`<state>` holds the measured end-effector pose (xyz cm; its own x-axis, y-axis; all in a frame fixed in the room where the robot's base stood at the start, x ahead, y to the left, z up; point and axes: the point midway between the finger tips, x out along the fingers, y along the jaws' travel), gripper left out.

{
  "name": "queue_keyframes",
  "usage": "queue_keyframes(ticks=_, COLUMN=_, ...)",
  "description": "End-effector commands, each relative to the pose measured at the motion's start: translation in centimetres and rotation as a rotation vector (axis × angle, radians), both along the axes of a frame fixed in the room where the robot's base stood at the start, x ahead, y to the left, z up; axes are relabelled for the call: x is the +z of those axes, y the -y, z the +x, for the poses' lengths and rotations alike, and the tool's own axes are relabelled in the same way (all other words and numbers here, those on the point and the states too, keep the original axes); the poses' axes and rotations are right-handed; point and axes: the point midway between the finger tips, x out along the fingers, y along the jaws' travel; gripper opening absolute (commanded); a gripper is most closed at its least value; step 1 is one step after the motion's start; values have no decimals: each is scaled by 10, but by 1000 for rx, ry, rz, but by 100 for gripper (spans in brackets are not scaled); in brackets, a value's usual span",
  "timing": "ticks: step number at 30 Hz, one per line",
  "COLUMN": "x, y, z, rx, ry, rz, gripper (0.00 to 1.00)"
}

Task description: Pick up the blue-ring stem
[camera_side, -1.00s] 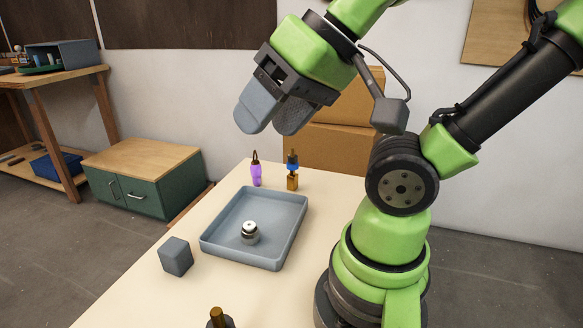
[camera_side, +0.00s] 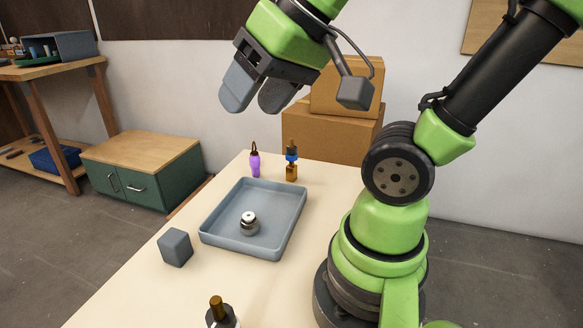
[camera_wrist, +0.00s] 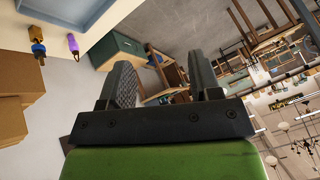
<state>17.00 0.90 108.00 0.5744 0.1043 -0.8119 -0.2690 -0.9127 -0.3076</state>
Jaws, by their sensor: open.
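The blue-ring stem (camera_side: 291,160) stands upright near the far end of the table, with a brass-coloured square base, a blue ring and a darker top. It also shows in the wrist view (camera_wrist: 38,50) at the upper left. A purple piece with a dark loop (camera_side: 255,161) stands to its left, and shows in the wrist view (camera_wrist: 73,44) as well. My gripper (camera_side: 255,100) is open and empty, high above the table's far end, above the stem and apart from it. In the wrist view, my gripper's fingers (camera_wrist: 162,80) have a gap between them.
A grey-blue tray (camera_side: 213,222) holds a small silver and white part (camera_side: 249,222). A grey cube (camera_side: 175,247) sits left of the tray, and a dark piece with a brass top (camera_side: 218,312) is at the front. Cardboard boxes (camera_side: 330,135) stand behind the table.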

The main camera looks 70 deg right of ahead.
Motion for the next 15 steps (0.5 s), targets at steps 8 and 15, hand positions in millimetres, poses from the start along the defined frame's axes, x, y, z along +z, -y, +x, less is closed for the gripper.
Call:
queue_keyframes(ticks=8, x=-29, y=118, z=71, rx=-142, ry=-106, rz=-128, gripper=57)
queue_keyframes(ticks=15, x=-92, y=245, z=66, rx=-237, ry=-212, rz=-195, gripper=57)
